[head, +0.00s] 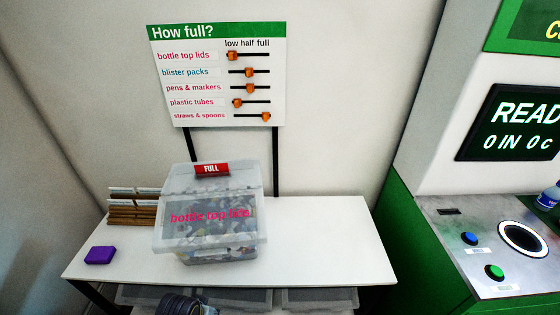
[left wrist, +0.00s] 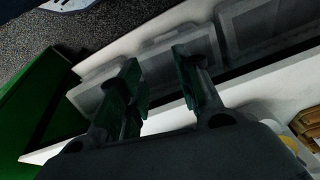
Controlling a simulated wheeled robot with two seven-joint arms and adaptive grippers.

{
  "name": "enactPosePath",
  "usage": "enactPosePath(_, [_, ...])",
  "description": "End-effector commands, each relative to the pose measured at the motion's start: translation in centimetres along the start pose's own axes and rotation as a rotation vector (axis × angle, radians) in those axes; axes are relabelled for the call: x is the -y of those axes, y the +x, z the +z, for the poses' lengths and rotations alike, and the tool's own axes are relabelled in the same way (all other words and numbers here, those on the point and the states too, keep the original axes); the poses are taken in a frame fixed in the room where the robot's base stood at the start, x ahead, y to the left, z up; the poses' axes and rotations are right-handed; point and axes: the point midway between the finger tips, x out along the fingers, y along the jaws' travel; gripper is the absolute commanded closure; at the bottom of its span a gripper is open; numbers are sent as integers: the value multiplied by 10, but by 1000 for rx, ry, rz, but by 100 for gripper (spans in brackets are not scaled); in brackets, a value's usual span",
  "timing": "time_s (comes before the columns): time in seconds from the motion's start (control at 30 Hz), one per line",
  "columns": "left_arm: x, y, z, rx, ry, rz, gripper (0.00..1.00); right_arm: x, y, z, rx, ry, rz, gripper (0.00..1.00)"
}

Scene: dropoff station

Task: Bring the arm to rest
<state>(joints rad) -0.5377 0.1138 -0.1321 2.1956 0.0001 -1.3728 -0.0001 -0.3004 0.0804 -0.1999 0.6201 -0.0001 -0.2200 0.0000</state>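My left gripper (left wrist: 157,78) shows in the left wrist view with its two dark fingers apart and nothing between them. It is near the white table edge, with clear bins behind the fingers. In the head view only a dark rounded piece of my arm shows at the bottom edge, in front of the table. My right gripper is in neither view.
A white table (head: 325,240) holds a clear box (head: 215,250) labelled "bottle top lids" with a red FULL tag (head: 212,169), a purple block (head: 100,255) and a card rack (head: 130,212). A slider board (head: 217,75) stands behind. A green machine (head: 420,240) stands right.

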Motion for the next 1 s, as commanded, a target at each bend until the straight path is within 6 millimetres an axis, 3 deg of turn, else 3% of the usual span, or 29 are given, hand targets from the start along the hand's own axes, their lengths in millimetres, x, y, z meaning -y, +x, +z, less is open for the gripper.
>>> enactPosePath(0.1, [-2, 33, 9, 14, 2, 2, 66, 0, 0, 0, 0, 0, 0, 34])
enactPosePath(0.5, [-6, 132, 51, 49, 7, 7, 66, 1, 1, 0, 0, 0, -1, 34])
enactPosePath(1.0, [-12, 234, 131, 91, 16, 13, 66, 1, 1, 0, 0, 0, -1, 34])
